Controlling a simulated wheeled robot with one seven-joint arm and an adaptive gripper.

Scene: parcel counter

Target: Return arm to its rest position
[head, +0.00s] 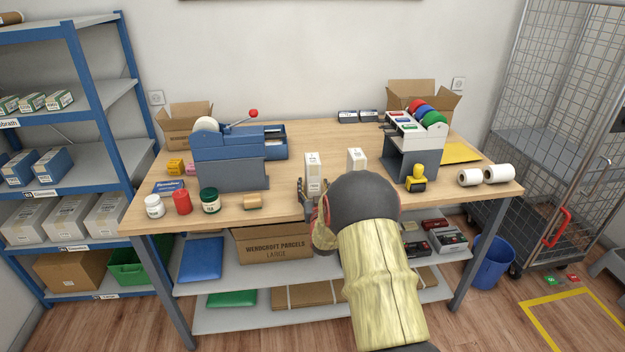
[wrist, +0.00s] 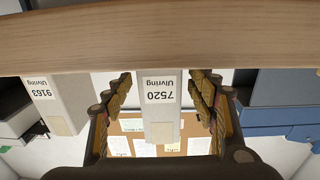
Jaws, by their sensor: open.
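My gripper (head: 314,197) is at the front edge of the wooden table (head: 290,150), its jaws open. In the wrist view, which shows the scene upside down, the open fingers (wrist: 162,92) have a white box labelled 7520 Ulvring (wrist: 161,115) between them in the picture, with gaps on both sides. That box also stands upright on the table in the head view (head: 313,165). I cannot tell how deep it lies between the fingers. My arm reaches forward from the bottom of the head view and hides part of the table edge.
A second white box, labelled 9163 (wrist: 43,95), stands to the right in the head view (head: 357,157). A blue-grey tape dispenser (head: 228,155) and jars (head: 210,200) are left. A grey rack with coloured rolls (head: 412,145) is right. A blue shelf (head: 85,95) and wire cage (head: 560,110) flank the table.

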